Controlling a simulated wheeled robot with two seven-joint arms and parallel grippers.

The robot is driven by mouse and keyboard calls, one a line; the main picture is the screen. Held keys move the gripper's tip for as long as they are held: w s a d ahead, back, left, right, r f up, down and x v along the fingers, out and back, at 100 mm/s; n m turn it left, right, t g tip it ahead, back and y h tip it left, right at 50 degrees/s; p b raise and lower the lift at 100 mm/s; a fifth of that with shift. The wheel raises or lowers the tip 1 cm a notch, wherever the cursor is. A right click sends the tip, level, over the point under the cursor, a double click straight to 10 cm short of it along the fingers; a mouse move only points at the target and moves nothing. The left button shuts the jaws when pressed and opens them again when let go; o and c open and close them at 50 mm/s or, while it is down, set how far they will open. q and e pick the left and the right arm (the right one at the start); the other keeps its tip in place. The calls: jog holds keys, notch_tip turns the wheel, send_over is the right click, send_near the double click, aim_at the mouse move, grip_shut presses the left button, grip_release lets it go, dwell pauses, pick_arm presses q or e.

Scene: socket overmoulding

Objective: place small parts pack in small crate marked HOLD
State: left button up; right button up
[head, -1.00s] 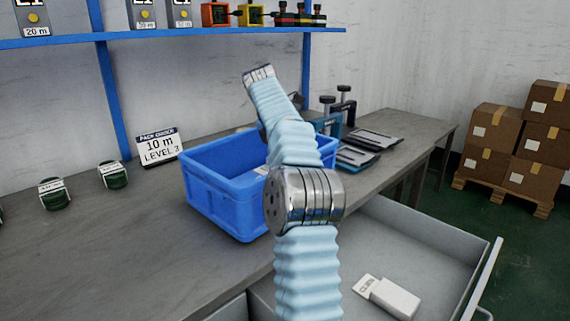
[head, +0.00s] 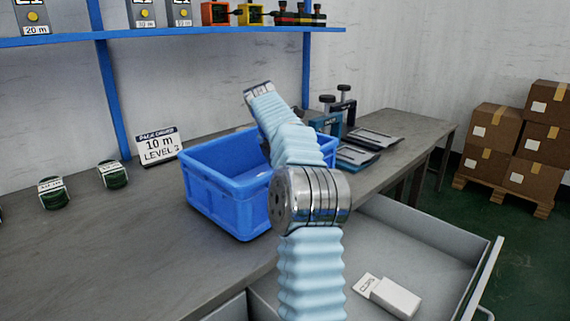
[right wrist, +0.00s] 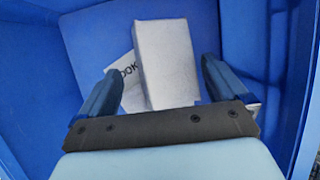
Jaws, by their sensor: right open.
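A pale small parts pack (right wrist: 166,62) lies on the floor of a blue crate (right wrist: 85,45). Its white label card (right wrist: 125,72), partly covered, shows letters like "OOK". My right gripper (right wrist: 163,76) is open inside the crate, with one finger on each side of the pack. In the head view the blue crate (head: 222,205) stands on the bench. My right arm hides part of it, and the right gripper and pack are hidden there. No HOLD marking is readable on any crate. My left gripper is not in view.
An open grey drawer (head: 425,245) at the front right holds another white pack (head: 392,296) with a label card. The bench's front left is clear.

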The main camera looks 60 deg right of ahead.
jog(key=v, duration=0.7)
jog(key=shift+r, duration=0.4)
